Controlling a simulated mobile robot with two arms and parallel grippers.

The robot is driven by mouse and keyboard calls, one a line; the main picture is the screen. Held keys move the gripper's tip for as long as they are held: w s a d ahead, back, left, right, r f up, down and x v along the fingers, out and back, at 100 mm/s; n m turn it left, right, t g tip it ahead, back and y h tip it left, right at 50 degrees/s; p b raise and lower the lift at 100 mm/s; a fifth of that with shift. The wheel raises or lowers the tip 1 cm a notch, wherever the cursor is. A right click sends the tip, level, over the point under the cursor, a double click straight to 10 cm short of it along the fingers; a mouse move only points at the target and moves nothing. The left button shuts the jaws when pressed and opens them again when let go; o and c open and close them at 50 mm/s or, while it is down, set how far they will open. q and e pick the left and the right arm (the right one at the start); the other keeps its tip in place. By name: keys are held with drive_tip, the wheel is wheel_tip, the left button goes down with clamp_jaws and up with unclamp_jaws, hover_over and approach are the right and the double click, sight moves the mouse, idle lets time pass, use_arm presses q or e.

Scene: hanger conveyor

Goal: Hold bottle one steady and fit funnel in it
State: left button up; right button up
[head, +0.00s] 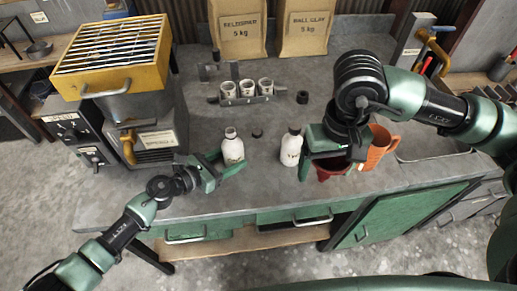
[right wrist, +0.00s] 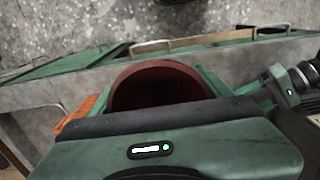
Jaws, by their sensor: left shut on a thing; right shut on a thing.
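A white bottle (head: 232,149) stands upright on the grey bench, left of centre. My left gripper (head: 232,164) is shut on its lower body. A second white bottle with a dark top (head: 291,149) stands to its right. My right gripper (head: 325,152) is shut on a dark red funnel (head: 331,170) near the bench's front edge, right of the second bottle and apart from the held bottle. In the right wrist view the funnel's wide mouth (right wrist: 160,88) shows behind the gripper body; its spout is hidden.
A small dark cap (head: 257,133) lies between the bottles. An orange jug (head: 379,146) stands close to my right gripper. A rack with white cups (head: 246,90) is behind. A yellow-topped machine (head: 116,50) stands at left, two paper bags (head: 303,33) at the back.

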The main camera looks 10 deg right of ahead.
drive_tip(key=w+a+r+m, duration=0.1)
drive_tip(key=w+a+r, duration=0.2)
drive_tip(key=w+a, duration=0.8)
wheel_tip(320, 180, up, 3)
drive_tip(key=m, duration=0.1)
hover_over(233, 148)
drive_tip(key=w, duration=0.2)
drive_tip(key=shift+w+f, duration=0.1)
drive_tip(key=shift+f, duration=2.7)
drive_tip(key=shift+f, duration=2)
drive_tip(key=o, duration=1)
drive_tip(key=shift+o, duration=0.2)
drive_tip(key=shift+o, duration=1.1)
